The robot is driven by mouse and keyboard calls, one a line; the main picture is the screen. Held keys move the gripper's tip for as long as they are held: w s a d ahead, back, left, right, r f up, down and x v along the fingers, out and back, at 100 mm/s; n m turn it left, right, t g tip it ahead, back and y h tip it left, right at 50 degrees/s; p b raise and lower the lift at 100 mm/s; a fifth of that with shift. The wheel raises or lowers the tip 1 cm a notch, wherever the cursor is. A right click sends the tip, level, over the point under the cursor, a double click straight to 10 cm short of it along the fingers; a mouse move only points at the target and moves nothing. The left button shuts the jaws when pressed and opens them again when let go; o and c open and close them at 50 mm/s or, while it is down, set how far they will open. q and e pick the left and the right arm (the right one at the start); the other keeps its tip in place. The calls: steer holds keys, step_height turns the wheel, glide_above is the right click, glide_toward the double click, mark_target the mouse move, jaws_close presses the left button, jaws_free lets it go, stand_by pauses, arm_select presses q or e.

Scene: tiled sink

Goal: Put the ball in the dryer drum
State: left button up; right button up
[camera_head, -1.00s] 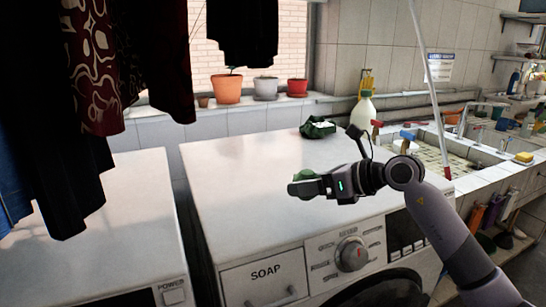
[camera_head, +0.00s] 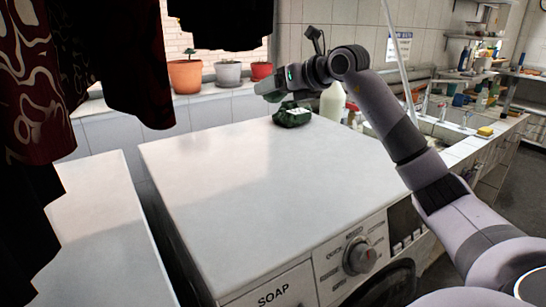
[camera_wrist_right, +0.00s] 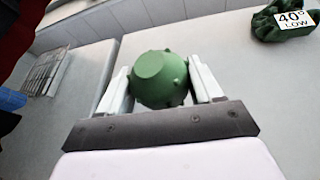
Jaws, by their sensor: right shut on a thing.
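The ball is green with small bumps and sits between the fingers of my right gripper (camera_wrist_right: 160,88) in the right wrist view, where the ball (camera_wrist_right: 158,78) shows clearly. In the head view my right gripper (camera_head: 268,91) is above the far part of a white machine top (camera_head: 250,170), its fingers pointing left. The machine's front has a dark round door (camera_head: 392,286), only partly in view at the bottom. I cannot tell whether that door is open, and no drum interior shows. My left gripper is not in view.
A crumpled green cloth item with a "40° LOW" label (camera_wrist_right: 293,20) lies on the machine top, just below my gripper in the head view (camera_head: 292,117). Dark clothes (camera_head: 90,60) hang at left. Pots (camera_head: 186,76) stand on the sill. A second machine (camera_head: 95,230) is at left.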

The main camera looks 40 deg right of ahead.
mark_target(275, 170)
step_height(275, 170, down, 18)
steer(key=shift+r, duration=0.1)
stand_by(0.5)
steer(key=o, duration=0.6)
steer(key=shift+f+b, duration=0.25)
steer(key=shift+b, duration=0.05)
steer(key=o, duration=0.5)
steer(key=shift+r, duration=0.15)
